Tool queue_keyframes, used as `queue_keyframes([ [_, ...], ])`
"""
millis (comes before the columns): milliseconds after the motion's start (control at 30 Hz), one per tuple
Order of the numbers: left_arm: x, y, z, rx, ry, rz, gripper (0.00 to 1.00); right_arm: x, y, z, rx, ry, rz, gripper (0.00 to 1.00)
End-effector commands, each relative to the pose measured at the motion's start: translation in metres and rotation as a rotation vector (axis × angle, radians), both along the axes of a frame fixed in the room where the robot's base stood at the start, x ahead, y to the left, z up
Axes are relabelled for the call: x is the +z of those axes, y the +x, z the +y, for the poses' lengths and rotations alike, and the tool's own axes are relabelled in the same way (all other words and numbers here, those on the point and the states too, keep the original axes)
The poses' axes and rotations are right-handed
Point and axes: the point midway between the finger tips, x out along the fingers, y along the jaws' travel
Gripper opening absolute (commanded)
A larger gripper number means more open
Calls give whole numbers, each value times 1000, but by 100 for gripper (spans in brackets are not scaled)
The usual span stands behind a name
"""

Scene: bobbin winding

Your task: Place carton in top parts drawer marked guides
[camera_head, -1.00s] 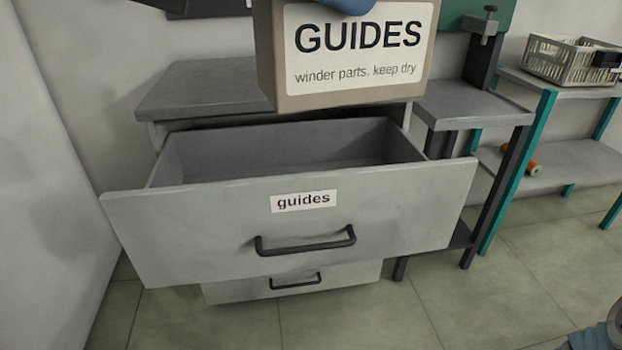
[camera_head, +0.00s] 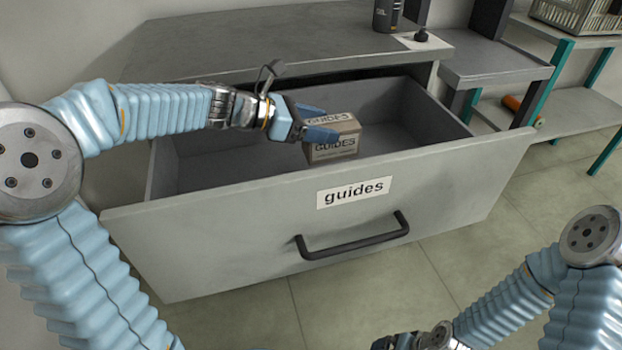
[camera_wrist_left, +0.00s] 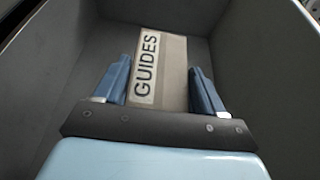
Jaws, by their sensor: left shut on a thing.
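The small brown carton (camera_head: 334,149) with a white GUIDES label is inside the open top drawer, near its right part. The drawer front (camera_head: 250,225) carries a guides label (camera_head: 353,192). My left gripper (camera_head: 322,127) reaches over the drawer from the left and is shut on the carton. In the left wrist view the carton (camera_wrist_left: 172,75) lies between the two blue fingers, with drawer walls around it. Whether the carton touches the drawer floor I cannot tell. My right gripper is at the bottom edge of the head view, mostly cut off.
A grey cabinet top (camera_head: 260,45) lies behind the drawer, with a dark bottle (camera_head: 387,14) at the back. A side table (camera_head: 490,62) and a shelf with an orange spool (camera_head: 522,108) and a basket (camera_head: 580,14) stand to the right. The drawer's left part is free.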

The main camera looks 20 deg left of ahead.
Motion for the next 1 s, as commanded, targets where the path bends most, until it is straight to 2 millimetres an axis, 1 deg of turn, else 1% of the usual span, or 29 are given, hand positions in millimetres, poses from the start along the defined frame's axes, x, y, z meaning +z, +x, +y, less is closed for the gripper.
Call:
queue_keyframes([
  [33, -14, 0, 0, 1, -1, 4, 35, -5, 0, 0, -1, 0, 0, 95],
  [100, -27, 0, 0, 1, 1, 3, 35, -7, 0, 0, -1, -1, 0, 95],
  [267, -44, 0, 0, 1, 1, 0, 35, -10, 0, 0, -2, -1, 0, 95],
  [400, -70, 0, 0, 0, -1, 3, 35, -16, 0, -1, -2, -2, 0, 95],
  [500, -84, 0, 0, -1, -1, 1, 35, -19, 0, -1, -4, -2, 0, 95],
  [600, -90, 0, 0, 0, 0, -1, 35, -19, 0, -1, -4, -2, 0, 95],
  [833, -90, 0, 0, 0, 0, -2, 35, -19, 0, -1, -4, -2, 0, 95],
  [1000, -95, 0, 0, 0, 0, -2, 35, -24, 0, -1, -4, -2, 0, 95],
])
